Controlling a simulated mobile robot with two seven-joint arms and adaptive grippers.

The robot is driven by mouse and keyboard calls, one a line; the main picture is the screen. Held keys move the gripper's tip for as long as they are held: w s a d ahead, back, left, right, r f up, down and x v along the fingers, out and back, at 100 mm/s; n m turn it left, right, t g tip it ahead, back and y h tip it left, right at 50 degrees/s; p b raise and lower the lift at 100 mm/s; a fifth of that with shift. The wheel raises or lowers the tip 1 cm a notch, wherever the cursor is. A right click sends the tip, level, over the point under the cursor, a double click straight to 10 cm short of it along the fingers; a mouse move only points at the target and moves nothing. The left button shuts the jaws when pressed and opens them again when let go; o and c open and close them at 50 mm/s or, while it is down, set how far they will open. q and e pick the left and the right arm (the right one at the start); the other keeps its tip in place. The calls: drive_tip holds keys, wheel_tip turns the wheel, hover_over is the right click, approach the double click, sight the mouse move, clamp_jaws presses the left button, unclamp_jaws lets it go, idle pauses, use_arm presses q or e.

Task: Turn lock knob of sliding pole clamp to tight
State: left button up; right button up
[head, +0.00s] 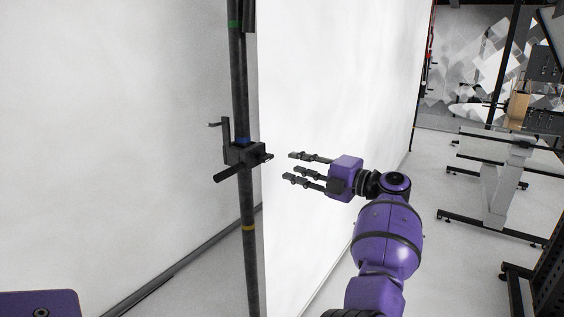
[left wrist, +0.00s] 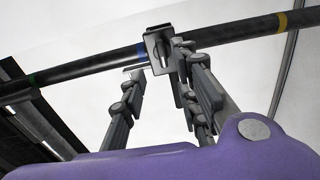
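A dark upright pole (head: 247,205) carries a black sliding clamp (head: 243,153) at about mid-height in the head view. A small knob-like part (head: 266,157) sticks out of the clamp's right side, and a bar (head: 228,173) points to the lower left. My left gripper (head: 294,168) is to the right of the clamp, fingers spread and pointing at it, with a small gap and nothing held. In the left wrist view the clamp (left wrist: 158,50) shows beyond the open fingers, partly hidden by them. The knob's setting is too small to tell. My right gripper is not in view.
Blue (head: 243,140), yellow (head: 248,228) and green (head: 233,23) bands mark the pole. A white wall panel (head: 330,100) stands behind it. A grey wheeled stand (head: 500,180) is at the right. The floor between (head: 430,270) is open.

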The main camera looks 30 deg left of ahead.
use_arm(q)
drive_tip(key=shift+s+d, duration=0.15)
drive_tip(key=shift+d, duration=1.45)
